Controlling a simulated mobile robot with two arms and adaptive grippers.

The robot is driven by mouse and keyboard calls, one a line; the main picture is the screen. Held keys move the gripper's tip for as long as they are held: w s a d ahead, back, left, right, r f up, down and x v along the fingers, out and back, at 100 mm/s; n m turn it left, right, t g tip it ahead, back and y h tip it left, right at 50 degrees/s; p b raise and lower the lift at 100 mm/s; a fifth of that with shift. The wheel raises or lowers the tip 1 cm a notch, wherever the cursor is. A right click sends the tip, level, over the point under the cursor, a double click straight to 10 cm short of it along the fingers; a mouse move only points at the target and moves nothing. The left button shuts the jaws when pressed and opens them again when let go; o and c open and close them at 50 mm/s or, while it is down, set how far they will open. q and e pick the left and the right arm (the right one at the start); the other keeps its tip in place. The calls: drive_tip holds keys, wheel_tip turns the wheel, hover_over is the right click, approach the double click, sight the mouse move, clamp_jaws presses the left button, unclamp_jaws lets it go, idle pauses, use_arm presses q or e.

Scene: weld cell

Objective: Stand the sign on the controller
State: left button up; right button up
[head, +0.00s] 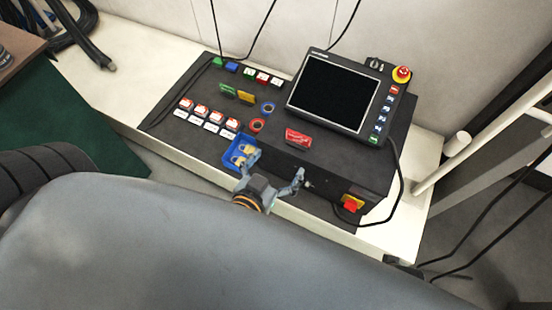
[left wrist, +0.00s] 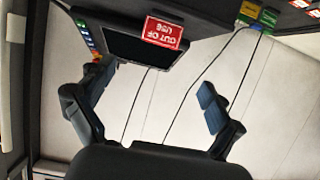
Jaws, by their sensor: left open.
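The sign (head: 298,137) is a small red plate with white lettering on the dark top of the controller (head: 345,160), in front of the screen. In the left wrist view the sign (left wrist: 162,32) shows upside down, reads "OUT OF USE" and seems upright, its face towards my gripper. My left gripper (head: 275,165) is open and empty at the front of the controller, just short of the sign. In the left wrist view the gripper's fingers (left wrist: 157,82) are spread wide, with nothing between them. My right gripper does not show.
A screen panel (head: 334,93) with a red emergency button (head: 401,74) stands behind the sign. A blue tray (head: 239,153) with yellow-tan items lies left of my gripper. Coloured blocks and tags fill the black mat's left. Cables hang around the controller.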

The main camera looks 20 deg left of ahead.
use_arm(q)
drive_tip(key=s+a+f+g, duration=0.2)
drive_tip(key=f+g, duration=0.1)
drive_tip(key=f, duration=0.5)
drive_tip(key=s+a+f+m+g, duration=0.1)
drive_tip(key=f+g, duration=0.3)
drive_tip(key=f, duration=0.4)
drive_tip(key=s+a+f+g, duration=0.3)
drive_tip(key=s+f+g, duration=0.1)
drive_tip(key=f, duration=0.4)
drive_tip(key=shift+a+m, duration=0.3)
drive_tip(key=shift+m, duration=0.1)
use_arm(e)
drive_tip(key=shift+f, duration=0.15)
use_arm(q)
drive_tip(key=shift+s, duration=0.2)
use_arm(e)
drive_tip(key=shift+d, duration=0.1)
